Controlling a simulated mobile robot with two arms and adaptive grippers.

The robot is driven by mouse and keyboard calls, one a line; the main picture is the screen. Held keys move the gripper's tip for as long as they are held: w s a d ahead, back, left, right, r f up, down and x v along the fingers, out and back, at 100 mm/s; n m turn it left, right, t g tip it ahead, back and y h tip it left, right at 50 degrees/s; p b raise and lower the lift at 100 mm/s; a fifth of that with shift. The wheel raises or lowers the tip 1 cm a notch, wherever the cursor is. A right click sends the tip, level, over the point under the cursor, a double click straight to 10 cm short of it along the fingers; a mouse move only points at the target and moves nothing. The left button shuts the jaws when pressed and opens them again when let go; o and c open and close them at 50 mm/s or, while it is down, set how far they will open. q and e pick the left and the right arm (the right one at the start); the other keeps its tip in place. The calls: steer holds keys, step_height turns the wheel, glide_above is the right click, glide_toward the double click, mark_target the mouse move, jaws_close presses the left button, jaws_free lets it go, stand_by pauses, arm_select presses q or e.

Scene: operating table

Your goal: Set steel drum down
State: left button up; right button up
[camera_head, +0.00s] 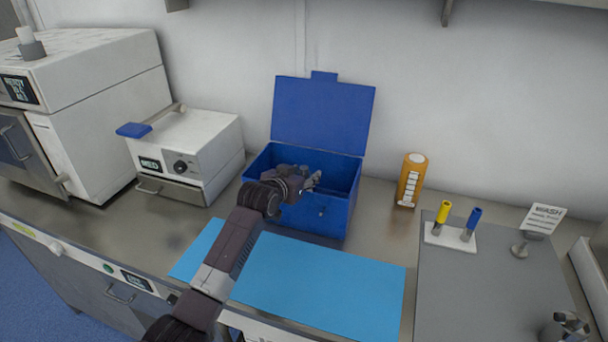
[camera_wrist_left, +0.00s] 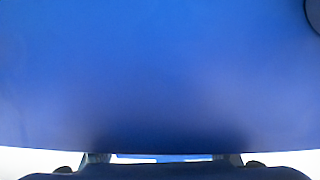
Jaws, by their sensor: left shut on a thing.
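My left gripper (camera_head: 309,182) is at the open blue box (camera_head: 322,217), its jaws over or within the box opening. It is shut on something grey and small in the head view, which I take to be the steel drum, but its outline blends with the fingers. In the left wrist view a plain blue surface (camera_wrist_left: 160,70) fills most of the picture. Parts of the left fingers show at the bottom edge of that view, and the held thing cannot be made out there. What looks like my right gripper (camera_head: 567,328) is cut off at the lower right.
The blue lid (camera_head: 322,115) stands up behind the box. A light blue mat (camera_head: 330,290) lies bare in front. An orange bottle (camera_head: 411,180) stands right of the box. A white holder (camera_head: 450,236) with yellow and blue tubes is on the grey mat (camera_head: 490,290). A white device (camera_head: 190,155) stands left.

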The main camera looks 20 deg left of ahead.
arm_select(q)
steer(key=o, duration=1.1)
steer(key=shift+s+f, duration=0.2)
steer(key=shift+f, duration=0.55)
steer(key=shift+o, duration=1.4)
steer(key=shift+f, duration=0.15)
steer(key=shift+d+r, duration=0.1)
steer(key=shift+r, duration=0.4)
steer(key=r+b+v, duration=0.1)
steer(key=v, duration=1.1)
steer(key=shift+w+r, duration=0.15)
steer(key=shift+w, duration=0.05)
